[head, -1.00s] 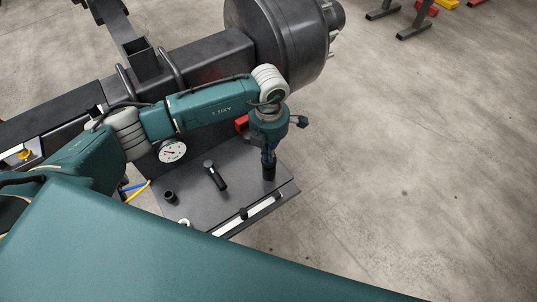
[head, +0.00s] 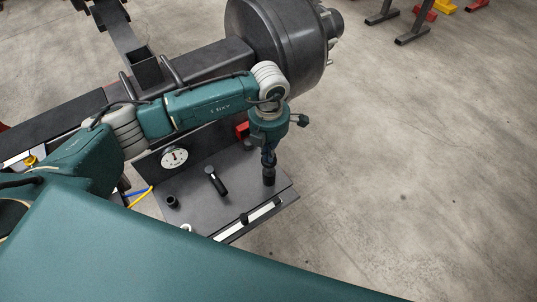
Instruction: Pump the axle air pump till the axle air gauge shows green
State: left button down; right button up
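The gauge (head: 174,158) is a round white dial on the upright panel at the back of a dark shelf (head: 200,205). Its needle and any green zone are too small to read. My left gripper (head: 268,168) points down at the right part of the shelf, over a short black cylinder (head: 268,179), likely the pump's handle or knob. The fingertips meet its top, and I cannot tell whether they grip it. A black lever-like part (head: 216,181) and a small black knob (head: 172,201) stand on the shelf. My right gripper is not in view.
The axle beam (head: 200,68) with a large dark drum (head: 275,45) lies behind the shelf. A red block (head: 242,130) sits beside my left wrist. Blue and yellow hoses (head: 139,193) run at the shelf's left. Grey floor (head: 420,170) at right is clear.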

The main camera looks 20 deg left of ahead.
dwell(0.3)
pick_arm(q)
jog(key=shift+r+p, duration=2.05)
jog(key=shift+r, duration=1.45)
jog(key=shift+f, duration=0.1)
